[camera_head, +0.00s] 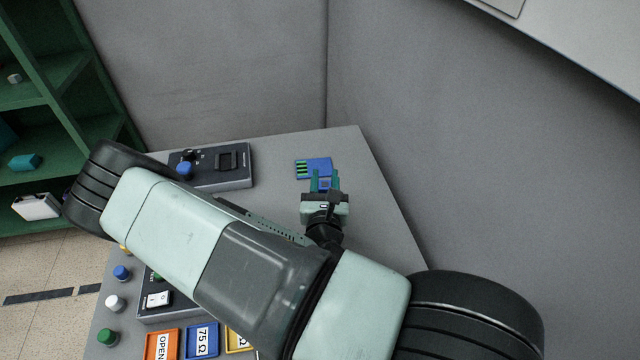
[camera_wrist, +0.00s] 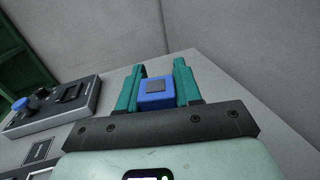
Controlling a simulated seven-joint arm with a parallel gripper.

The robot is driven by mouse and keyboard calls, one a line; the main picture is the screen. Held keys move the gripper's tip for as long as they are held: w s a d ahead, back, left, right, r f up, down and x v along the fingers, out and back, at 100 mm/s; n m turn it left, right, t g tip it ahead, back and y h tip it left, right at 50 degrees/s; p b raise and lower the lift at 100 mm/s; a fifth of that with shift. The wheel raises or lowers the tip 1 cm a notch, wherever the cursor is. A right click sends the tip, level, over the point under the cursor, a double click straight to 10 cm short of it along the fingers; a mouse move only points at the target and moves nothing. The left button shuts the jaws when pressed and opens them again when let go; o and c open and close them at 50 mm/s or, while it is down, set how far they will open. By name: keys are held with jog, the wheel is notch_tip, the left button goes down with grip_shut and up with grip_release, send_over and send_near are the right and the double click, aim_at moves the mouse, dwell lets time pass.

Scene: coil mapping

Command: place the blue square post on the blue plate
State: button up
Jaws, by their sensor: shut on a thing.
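My gripper (camera_head: 325,178) is at the far right part of the grey table, its teal fingers pointing away from the camera. It is shut on the blue square post (camera_head: 324,185), which shows a grey square on its end in the wrist view (camera_wrist: 157,94). A blue plate (camera_head: 202,342) labelled 75 Ω lies at the near edge of the head view, between an orange plate (camera_head: 161,345) labelled OPEN and a yellow plate (camera_head: 238,338) partly hidden by my arm. The post is far from the blue plate.
A blue board (camera_head: 316,165) with green stripes lies just beyond my fingertips. A dark device with a blue knob (camera_head: 228,178) stands to the left. Blue (camera_head: 122,272), white (camera_head: 115,303) and green (camera_head: 107,337) round pieces line the left edge. A wall borders the table behind.

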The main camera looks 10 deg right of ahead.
jog(key=w+d+m+h, duration=0.1)
jog(key=w+m+h, duration=0.1)
jog(key=w, duration=0.9)
jog(key=g, duration=0.1)
send_over(316, 161)
jog(key=shift+h, duration=0.4)
notch_tip(316, 161, down, 8)
jog(key=shift+f, duration=0.1)
jog(key=o, duration=1.1)
jog(key=shift+f, duration=0.15)
